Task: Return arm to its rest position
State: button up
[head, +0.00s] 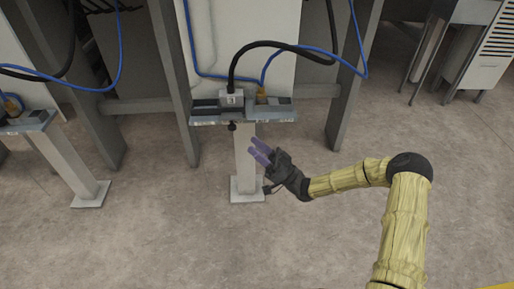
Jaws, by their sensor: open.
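My gripper (257,149) has purple fingers and a dark body. It is open, with nothing visible between its fingers. It is in front of the grey post (246,165), just below the ledge with the small device box (231,98) on it. My arm (345,178), in a yellowish cover, reaches in from the lower right and bends at a dark joint. I cannot tell how far the fingers are from the post.
A grey ledge (205,119) carries the box, with black and blue cables (275,45) rising from it. A similar ledge (30,122) on a post stands at the left. A grey cabinet (480,72) stands at the top right. The concrete floor (180,250) in front is clear.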

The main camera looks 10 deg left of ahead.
jog(key=d+r+m+t+h+p, duration=0.25)
jog(key=d+h+p, duration=0.45)
jog(key=h, duration=0.4)
jog(key=d+r+m+t+h+p, duration=0.1)
jog(key=d+r+m+h+p, duration=0.35)
jog(key=d+h, duration=0.5)
jog(key=s+d+r+m+g+h+p, duration=0.25)
jog(key=s+d+r, duration=0.3)
jog(key=s, duration=0.35)
jog(key=s+d+r+m+g+h+p, duration=0.1)
jog(key=s+d+r+m+h+p, duration=0.25)
jog(key=s+d+r, duration=0.35)
jog(key=w+p+v, duration=0.2)
jog(key=p+v, duration=1)
jog(key=p, duration=0.1)
jog(key=w+r+p+v, duration=0.1)
jog(key=w+p+v, duration=0.2)
jog(key=p+v, duration=0.8)
jog(key=w+d+r+p+v, duration=0.1)
jog(key=w+p+v, duration=0.2)
jog(key=p+v, duration=0.9)
jog(key=r+y+p, duration=0.1)
jog(key=p, duration=0.1)
jog(key=shift+g+p, duration=0.3)
